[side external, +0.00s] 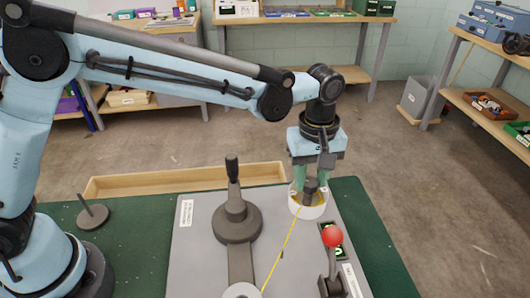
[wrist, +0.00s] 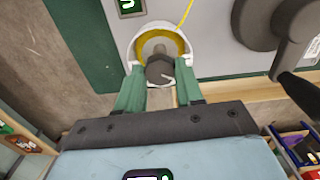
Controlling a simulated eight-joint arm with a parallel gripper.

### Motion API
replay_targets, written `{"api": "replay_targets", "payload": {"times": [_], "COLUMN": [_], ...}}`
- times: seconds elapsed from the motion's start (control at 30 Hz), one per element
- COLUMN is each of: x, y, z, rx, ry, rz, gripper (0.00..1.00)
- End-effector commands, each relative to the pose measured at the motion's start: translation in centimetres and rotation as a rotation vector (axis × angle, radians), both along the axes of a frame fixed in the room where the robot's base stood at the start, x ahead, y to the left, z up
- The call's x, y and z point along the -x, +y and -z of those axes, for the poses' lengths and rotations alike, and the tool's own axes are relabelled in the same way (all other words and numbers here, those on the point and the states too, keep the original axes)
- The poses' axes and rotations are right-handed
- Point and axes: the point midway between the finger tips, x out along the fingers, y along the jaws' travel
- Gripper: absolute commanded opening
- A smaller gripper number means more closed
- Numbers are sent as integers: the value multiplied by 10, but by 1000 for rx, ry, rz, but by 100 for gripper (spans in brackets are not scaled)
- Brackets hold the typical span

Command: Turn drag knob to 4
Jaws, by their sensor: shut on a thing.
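The drag knob (side external: 311,187) is a dark grey knob on top of the spool at the panel's upper right. It also shows in the wrist view (wrist: 158,69). The spool has a white rim (side external: 322,211) and yellow thread around its inside. My gripper (side external: 311,179) points down at the spool. Its green fingers lie on either side of the knob and are shut on it, as the wrist view (wrist: 160,88) also shows. The fingers hide part of the knob, and I cannot read its setting.
Yellow thread (side external: 281,251) runs from the spool to a white ring (side external: 241,291). A lever with a black handle (side external: 232,170) stands left of the spool. A red-balled lever (side external: 333,237) stands close in front, beside a small display. A wooden tray (side external: 180,181) lies behind.

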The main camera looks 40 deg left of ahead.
Motion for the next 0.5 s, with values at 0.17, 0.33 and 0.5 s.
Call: {"api": "replay_targets", "payload": {"times": [0.17,0.33,0.5], "x": [0,0,0], "y": [0,0,0], "z": [-1,-1,-1], "rx": [-1,-1,-1], "ry": [1,1,1], "rz": [168,330,492], "gripper": [6,6,6]}}
